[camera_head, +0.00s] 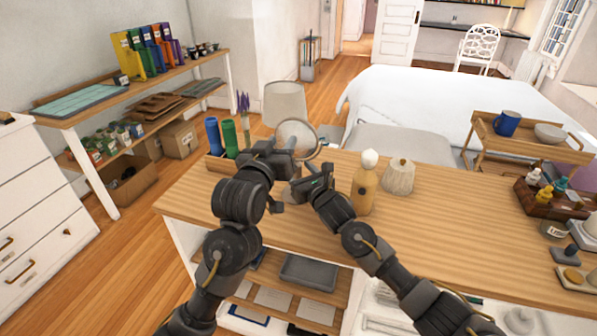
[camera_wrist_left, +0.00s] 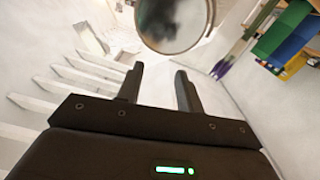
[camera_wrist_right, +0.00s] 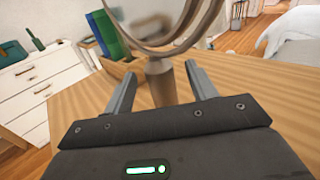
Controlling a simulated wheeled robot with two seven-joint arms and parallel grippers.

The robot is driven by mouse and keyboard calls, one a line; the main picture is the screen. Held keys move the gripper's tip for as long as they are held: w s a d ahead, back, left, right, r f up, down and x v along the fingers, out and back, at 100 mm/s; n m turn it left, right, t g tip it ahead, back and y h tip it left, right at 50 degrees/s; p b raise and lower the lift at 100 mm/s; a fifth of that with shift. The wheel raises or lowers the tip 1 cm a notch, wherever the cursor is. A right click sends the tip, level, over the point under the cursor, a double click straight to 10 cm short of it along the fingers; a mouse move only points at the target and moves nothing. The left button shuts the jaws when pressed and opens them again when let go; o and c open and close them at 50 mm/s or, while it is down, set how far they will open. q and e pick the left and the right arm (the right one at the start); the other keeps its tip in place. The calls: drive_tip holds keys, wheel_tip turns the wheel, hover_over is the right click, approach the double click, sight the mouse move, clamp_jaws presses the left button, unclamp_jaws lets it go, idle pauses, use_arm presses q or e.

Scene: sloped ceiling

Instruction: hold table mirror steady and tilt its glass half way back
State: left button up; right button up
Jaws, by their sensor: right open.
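The table mirror has a round glass (camera_head: 297,138) in a thin frame, standing near the far edge of the wooden table. In the left wrist view the glass (camera_wrist_left: 173,18) is beyond the fingertips, with nothing between them. My left gripper (camera_head: 292,152) is open, just in front of the glass in the head view. My right gripper (camera_head: 300,188) is low at the mirror's stand and open. In the right wrist view the mirror's stem (camera_wrist_right: 161,84) stands between its spread fingers, and I cannot tell if they touch it. The base is mostly hidden by my grippers.
A tan bottle with a white top (camera_head: 365,188) and a ribbed cream object (camera_head: 399,176) stand close on the right. The table's middle right (camera_head: 455,222) is clear.

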clamp_jaws()
idle(0.3)
